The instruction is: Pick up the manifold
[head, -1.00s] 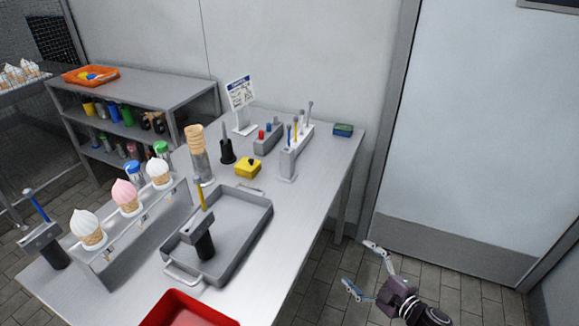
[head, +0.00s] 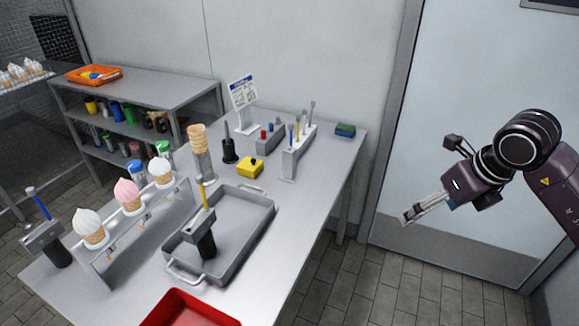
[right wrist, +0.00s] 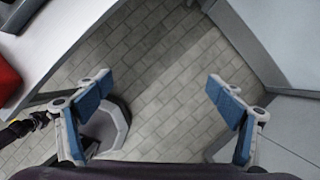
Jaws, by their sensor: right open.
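No part is labelled as the manifold, so I cannot tell for certain which it is. A low grey block (head: 270,142) with red and blue knobs stands toward the back of the table. A grey head on a black handle (head: 206,243), with a yellow rod, stands in the grey tray (head: 262,222). A similar tool with a blue rod (head: 42,238) stands at the front left. My right gripper (head: 407,217) is beyond the table's right side, near the door. In the right wrist view, its fingers (right wrist: 162,97) are apart and empty above the floor. My left gripper is out of view.
A red tray (head: 190,311) lies at the front edge. The table's right strip is clear.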

